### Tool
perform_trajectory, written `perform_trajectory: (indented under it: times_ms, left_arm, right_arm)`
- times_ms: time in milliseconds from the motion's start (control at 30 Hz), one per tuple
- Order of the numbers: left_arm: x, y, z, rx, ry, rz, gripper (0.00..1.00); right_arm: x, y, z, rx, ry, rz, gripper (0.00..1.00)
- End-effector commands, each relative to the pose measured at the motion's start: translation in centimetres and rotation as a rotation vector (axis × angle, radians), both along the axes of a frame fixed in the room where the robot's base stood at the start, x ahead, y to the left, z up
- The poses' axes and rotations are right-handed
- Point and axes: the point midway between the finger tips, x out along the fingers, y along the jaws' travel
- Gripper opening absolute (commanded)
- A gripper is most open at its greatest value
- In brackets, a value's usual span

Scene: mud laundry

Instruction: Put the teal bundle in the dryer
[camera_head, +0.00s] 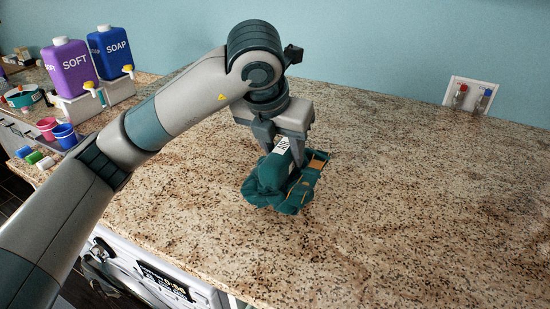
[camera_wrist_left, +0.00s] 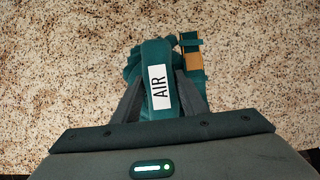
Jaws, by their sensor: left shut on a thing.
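The teal bundle (camera_head: 275,180) is a lump of folded teal cloth with a white tag and an orange-brown patch. It is at the granite counter, and I cannot tell whether it rests on the top or is just above it. My left gripper (camera_head: 281,155) points down from above and is shut on the bundle. In the left wrist view the bundle (camera_wrist_left: 157,62) sits between the fingers, its tag reading "AIR". The dryer is not clearly identified; a white front-loading machine (camera_head: 205,292) with a lit display shows below the counter edge, partly hidden. My right gripper is not in view.
A purple SOFT jug (camera_head: 70,72) and a blue SOAP jug (camera_head: 111,55) stand on white stands at the back left. Pink and blue cups (camera_head: 65,136) and coloured bars (camera_head: 34,157) lie nearby. A wall tap box (camera_head: 469,95) is at right. The counter (camera_head: 420,200) is clear there.

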Motion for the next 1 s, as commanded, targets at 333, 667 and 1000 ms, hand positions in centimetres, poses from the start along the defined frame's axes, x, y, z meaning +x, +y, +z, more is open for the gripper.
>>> perform_trajectory:
  times_ms: [333, 667, 1000]
  left_arm:
    - [1.9, 1.8, -1.5, -0.001, -0.002, -0.002, 0.0]
    - [1.9, 1.8, -1.8, 0.0, 0.0, -0.001, 0.0]
    - [1.9, 1.8, -5.0, 0.0, 0.001, 0.0, 0.0]
  right_arm:
    - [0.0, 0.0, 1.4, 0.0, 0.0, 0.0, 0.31]
    - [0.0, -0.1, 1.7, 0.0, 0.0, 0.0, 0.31]
    - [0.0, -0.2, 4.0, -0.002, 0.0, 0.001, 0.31]
